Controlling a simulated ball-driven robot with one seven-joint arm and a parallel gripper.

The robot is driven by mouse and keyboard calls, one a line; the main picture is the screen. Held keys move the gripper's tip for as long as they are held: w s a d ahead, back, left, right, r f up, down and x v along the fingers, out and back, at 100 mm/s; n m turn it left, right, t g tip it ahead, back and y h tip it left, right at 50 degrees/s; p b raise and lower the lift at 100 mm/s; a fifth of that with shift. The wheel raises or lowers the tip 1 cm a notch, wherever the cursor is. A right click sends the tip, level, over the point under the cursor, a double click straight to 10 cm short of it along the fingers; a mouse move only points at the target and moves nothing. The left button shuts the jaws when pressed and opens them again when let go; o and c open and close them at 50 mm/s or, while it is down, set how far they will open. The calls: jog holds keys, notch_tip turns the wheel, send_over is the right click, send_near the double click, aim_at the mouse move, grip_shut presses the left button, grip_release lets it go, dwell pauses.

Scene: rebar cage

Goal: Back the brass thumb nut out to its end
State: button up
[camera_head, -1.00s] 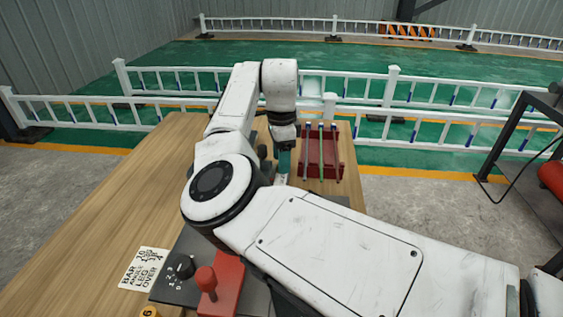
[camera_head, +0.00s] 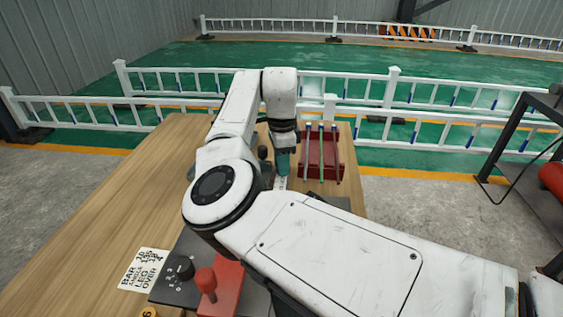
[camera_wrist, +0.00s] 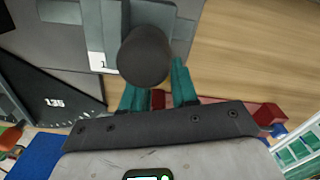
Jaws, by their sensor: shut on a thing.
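My gripper (camera_head: 282,164) is low over the wooden table, left of the red rack, in the head view. In the wrist view its two teal fingers (camera_wrist: 157,80) stand either side of a dark round knob (camera_wrist: 145,55) and are shut on it. The knob hides the fingertips and what lies under it. A pale scale strip with a mark (camera_wrist: 102,62) shows beside the knob. I cannot make out the brass thumb nut in either view; my arm hides part of the bench.
A dark plate marked 135 (camera_wrist: 50,100) is at left in the wrist view. A red lever (camera_head: 206,280), a black dial (camera_head: 180,268) and a lettered card (camera_head: 144,268) are near. The table's left side (camera_head: 90,230) is clear.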

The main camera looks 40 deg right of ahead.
grip_shut()
jog(key=shift+r+p, duration=0.2)
jog(key=shift+p, duration=0.3)
jog(key=shift+r+n+p, duration=0.1)
jog(key=shift+n+p, duration=0.7)
jog(key=shift+p, duration=0.2)
jog(key=shift+f+n+p, duration=0.25)
jog(key=shift+n+p, duration=0.4)
jog(key=shift+n, duration=0.15)
jog(key=o, duration=0.9)
grip_release()
jog(key=shift+o, duration=0.2)
notch_tip(320, 180, up, 11)
jog(key=shift+f, duration=0.15)
